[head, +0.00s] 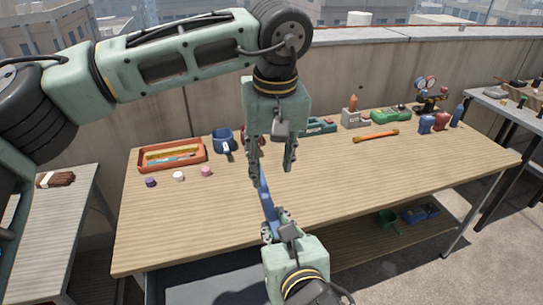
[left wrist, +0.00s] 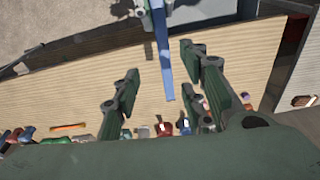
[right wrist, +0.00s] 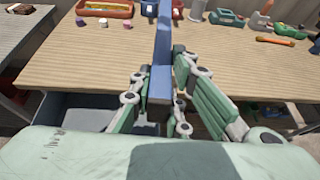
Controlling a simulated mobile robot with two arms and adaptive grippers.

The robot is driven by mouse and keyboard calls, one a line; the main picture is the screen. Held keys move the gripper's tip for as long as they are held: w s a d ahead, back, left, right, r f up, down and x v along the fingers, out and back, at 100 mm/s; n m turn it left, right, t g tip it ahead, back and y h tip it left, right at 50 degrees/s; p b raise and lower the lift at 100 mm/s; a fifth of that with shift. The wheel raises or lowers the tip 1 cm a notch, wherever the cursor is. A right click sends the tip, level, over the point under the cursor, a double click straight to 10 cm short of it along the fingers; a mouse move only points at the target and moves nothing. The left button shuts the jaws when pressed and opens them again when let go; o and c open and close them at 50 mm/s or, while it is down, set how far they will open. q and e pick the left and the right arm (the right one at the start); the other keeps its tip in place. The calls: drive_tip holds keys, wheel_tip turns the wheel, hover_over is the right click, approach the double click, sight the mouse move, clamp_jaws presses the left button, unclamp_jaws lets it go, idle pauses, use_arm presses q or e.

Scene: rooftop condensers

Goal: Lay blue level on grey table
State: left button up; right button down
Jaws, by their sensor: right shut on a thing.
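The blue level (head: 266,192) is a long, narrow bar. My right gripper (head: 276,222) is shut on its near end and holds it up over the front part of the wooden workbench (head: 330,200). The level also shows between the jaws in the right wrist view (right wrist: 161,55). My left gripper (head: 272,164) is open and empty near the level's far end. In the left wrist view the level (left wrist: 163,60) lies between its spread fingers, not clasped. A greyish table (head: 62,220) stands at the left, and another grey table (head: 497,108) at the far right.
Along the bench's back are a red tray (head: 172,155), a blue mug (head: 223,141), green tools (head: 390,116), an orange bar (head: 376,135) and bottles (head: 441,122). Small caps (head: 178,176) lie at left. A brown brush-like thing (head: 56,179) lies on the left table. The bench's front is clear.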

sight(270, 195)
use_arm(q)
drive_tip(key=f, duration=0.3)
drive_tip(key=w+f, duration=0.1)
drive_tip(key=f, duration=0.6)
drive_tip(key=shift+w+a+f, duration=0.15)
drive_tip(key=shift+w+f, duration=0.15)
drive_tip(key=shift+f, duration=0.05)
clamp_jaws()
use_arm(e)
drive_tip(key=shift+a, duration=0.1)
drive_tip(key=c, duration=1.8)
unclamp_jaws()
drive_tip(key=shift+c, duration=0.2)
drive_tip(key=shift+o, duration=1.3)
